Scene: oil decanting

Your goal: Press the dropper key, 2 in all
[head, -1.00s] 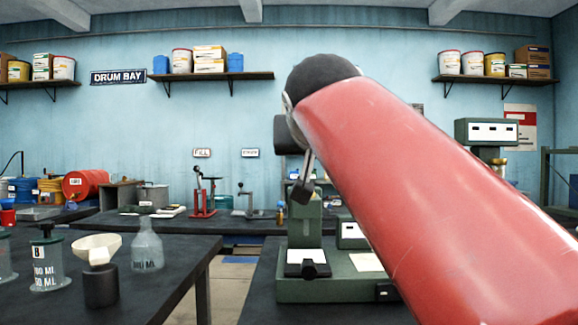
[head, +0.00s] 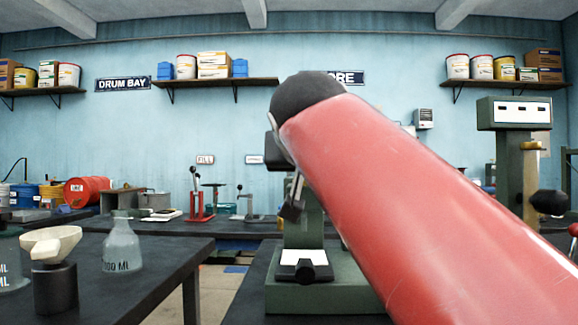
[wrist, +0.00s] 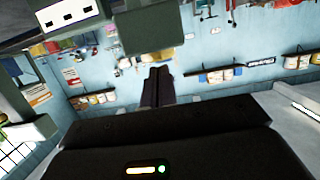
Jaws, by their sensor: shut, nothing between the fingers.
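My gripper (head: 291,210) is shut and empty, in front of a green bench machine (head: 330,298) on the near right bench. It also shows in the wrist view (wrist: 157,74), its dark fingers together. The machine's base carries a white plate and a black key-like part (head: 306,270), below and a little right of my gripper in the picture. There is an open gap between them in the head view. I cannot tell for sure that this part is the dropper key. My red arm hides the machine's right side.
A cream funnel on a dark stand (head: 52,278) and a clear flask (head: 122,244) stand on the left bench. A tall green unit (head: 514,113) with a white panel and a black knob (head: 549,202) stand at right. A floor gap separates the benches.

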